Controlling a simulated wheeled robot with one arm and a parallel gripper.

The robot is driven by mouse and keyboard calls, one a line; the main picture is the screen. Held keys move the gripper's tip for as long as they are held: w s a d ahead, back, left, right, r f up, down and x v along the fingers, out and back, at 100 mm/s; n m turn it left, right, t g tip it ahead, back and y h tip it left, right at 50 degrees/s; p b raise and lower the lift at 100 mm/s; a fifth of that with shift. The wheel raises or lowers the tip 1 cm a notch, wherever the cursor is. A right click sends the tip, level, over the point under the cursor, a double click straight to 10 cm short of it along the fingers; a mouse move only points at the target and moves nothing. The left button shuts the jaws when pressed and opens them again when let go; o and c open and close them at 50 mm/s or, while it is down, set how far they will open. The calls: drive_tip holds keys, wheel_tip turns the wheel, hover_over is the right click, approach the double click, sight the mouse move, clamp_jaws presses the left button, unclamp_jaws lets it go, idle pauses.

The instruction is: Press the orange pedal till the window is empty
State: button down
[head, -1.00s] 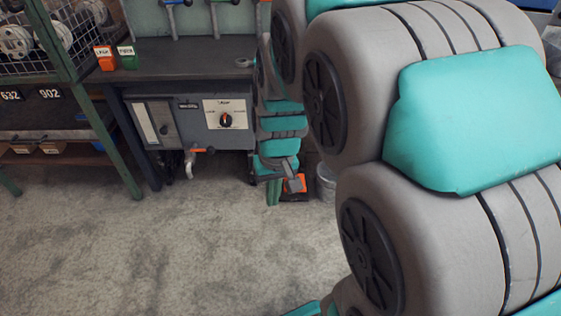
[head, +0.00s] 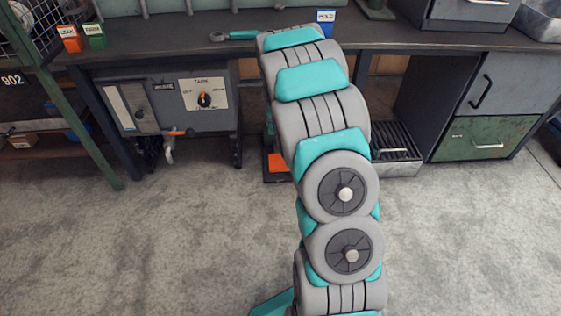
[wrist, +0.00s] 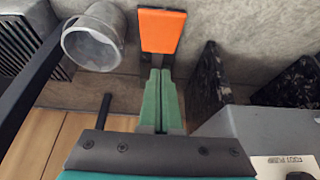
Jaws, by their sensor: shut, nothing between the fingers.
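The orange pedal (head: 278,162) sits low on the floor, right of the grey tank unit (head: 190,112), partly hidden by my arm in the head view. In the wrist view the pedal (wrist: 161,31) lies just beyond my gripper (wrist: 161,72). The gripper's green fingers are shut together with nothing between them. They line up with the pedal's near end; I cannot tell whether they touch it. The head view hides the gripper behind my arm. The window (head: 121,106) is a pale upright strip on the tank unit's front; its level is too small to read.
A dial (head: 205,100) is on the unit, with an orange-handled tap (head: 174,133) below. In the wrist view a metal bucket (wrist: 93,42) stands left of the pedal and a grey labelled box (wrist: 265,140) at right. The workbench (head: 210,48) overhangs. The front floor is clear.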

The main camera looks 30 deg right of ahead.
drive_tip(key=f, duration=0.2)
hover_over(280, 162)
drive_tip(key=f, duration=0.8)
drive_tip(key=shift+s+a+b, duration=0.1)
drive_tip(key=shift+s+b, duration=0.1)
drive_tip(key=shift+b, duration=0.1)
drive_tip(key=shift+s+a+f, duration=0.1)
drive_tip(key=shift+s+f, duration=0.15)
drive_tip(key=shift+f, duration=0.25)
drive_tip(key=shift+s+a+f, duration=0.1)
drive_tip(key=shift+s+f, duration=0.1)
drive_tip(key=shift+f, duration=0.3)
drive_tip(key=shift+s+f+b, duration=0.25)
drive_tip(key=shift+f+b, duration=0.05)
drive_tip(key=shift+f, duration=0.35)
drive_tip(key=shift+f, duration=0.1)
